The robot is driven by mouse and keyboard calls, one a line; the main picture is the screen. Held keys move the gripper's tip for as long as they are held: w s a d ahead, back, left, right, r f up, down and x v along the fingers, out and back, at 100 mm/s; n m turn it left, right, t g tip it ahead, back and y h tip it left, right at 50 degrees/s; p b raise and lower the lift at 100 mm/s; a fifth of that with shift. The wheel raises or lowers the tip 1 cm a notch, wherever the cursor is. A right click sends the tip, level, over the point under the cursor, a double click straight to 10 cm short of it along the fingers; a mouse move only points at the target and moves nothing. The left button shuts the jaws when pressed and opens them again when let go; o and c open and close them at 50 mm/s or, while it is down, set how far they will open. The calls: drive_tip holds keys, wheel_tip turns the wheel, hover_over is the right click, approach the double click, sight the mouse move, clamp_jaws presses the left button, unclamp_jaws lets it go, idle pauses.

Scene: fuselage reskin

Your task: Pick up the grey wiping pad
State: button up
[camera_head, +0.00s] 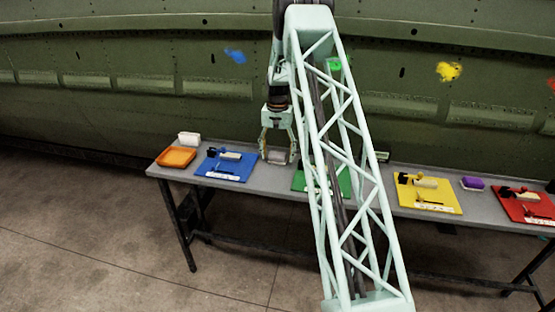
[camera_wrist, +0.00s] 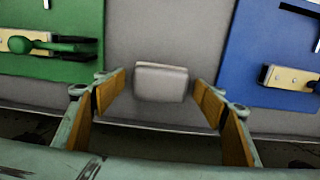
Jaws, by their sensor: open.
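The grey wiping pad (camera_wrist: 162,82) lies on the grey table between the green mat and the blue mat in the wrist view. In the head view the pad (camera_head: 277,157) shows between my gripper's fingers. My gripper (camera_wrist: 160,98) is open, with one finger on each side of the pad and a gap on both sides. The fingers have tan inner faces. In the head view my gripper (camera_head: 277,158) points down over the table. I cannot tell the exact height of the fingertips above the table.
The blue mat (camera_head: 213,173) and green mat (camera_head: 300,183) lie on either side, each bearing tools. An orange tray (camera_head: 176,157) and a white block (camera_head: 189,139) are at the left end. A yellow mat (camera_head: 447,203), purple block (camera_head: 472,183) and red mat (camera_head: 540,213) are at right. The green fuselage (camera_head: 130,60) rises behind.

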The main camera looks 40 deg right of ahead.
sight(277, 154)
drive_tip(key=shift+c, duration=0.6)
drive_tip(key=c, duration=0.8)
drive_tip(key=shift+c, duration=0.2)
drive_tip(key=shift+r+p, duration=0.4)
drive_tip(key=shift+r, duration=4.65)
drive_tip(key=shift+o, duration=0.9)
drive_tip(key=shift+a, duration=0.15)
drive_tip(key=shift+c, duration=0.5)
drive_tip(key=a+r+n, duration=0.2)
drive_tip(key=a+r, duration=0.1)
drive_tip(key=a, duration=1.3)
drive_tip(key=a+r+n+b, duration=0.1)
drive_tip(key=a+r+n, duration=0.1)
drive_tip(key=a, duration=1.4)
drive_tip(key=a+r+n+b, duration=0.1)
drive_tip(key=a+r+n, duration=0.2)
drive_tip(key=a, duration=1.3)
drive_tip(key=shift+a+r, duration=0.35)
drive_tip(key=shift+r, duration=0.15)
